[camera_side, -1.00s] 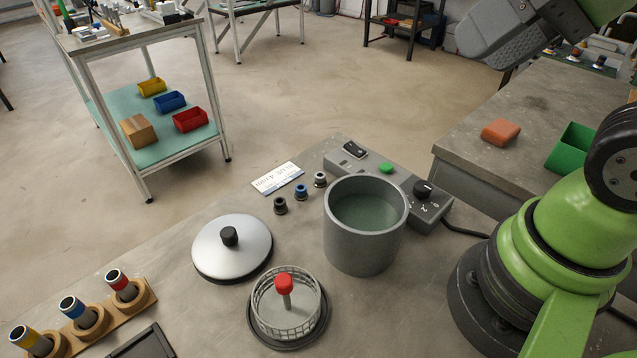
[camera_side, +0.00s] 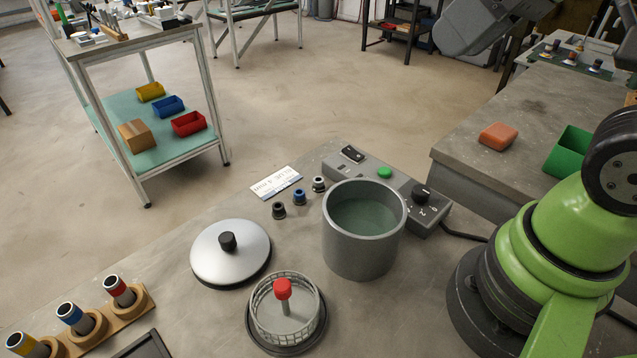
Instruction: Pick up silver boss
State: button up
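The silver boss (camera_side: 318,184) is a small, short cylinder standing upright on the grey bench. It is the right-hand one in a short row with a blue-topped boss (camera_side: 299,196) and a dark boss (camera_side: 279,210). A printed label card (camera_side: 276,183) lies just behind the row. No gripper fingers show in the view. A grey part of my arm hangs at the top right, well away from the bosses.
A grey pot (camera_side: 362,245) of greenish liquid stands just right of the silver boss. A control box (camera_side: 400,190) is behind it. A domed lid (camera_side: 231,252), a wire basket (camera_side: 286,310) with a red knob and a wooden holder (camera_side: 92,325) with several tubes stand nearer.

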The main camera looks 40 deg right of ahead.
jog(key=w+f+n+g, duration=0.2)
jog(key=w+n, duration=0.7)
jog(key=n+g+h, duration=0.2)
jog(key=n+g, duration=0.2)
jog(key=n, duration=1.4)
send_over(318, 179)
notch_tip(318, 179, down, 17)
jog(key=f+n, duration=0.1)
jog(key=f, duration=0.3)
jog(key=f+n, duration=0.1)
jog(key=f, duration=0.2)
jog(key=shift+w+d+n+g, duration=0.2)
jog(key=shift+w+n+g, duration=0.1)
jog(key=f, duration=0.5)
jog(key=shift+s+a+f, duration=0.15)
jog(key=shift+s+f, duration=0.15)
jog(key=shift+s, duration=0.05)
jog(key=shift+c, duration=0.3)
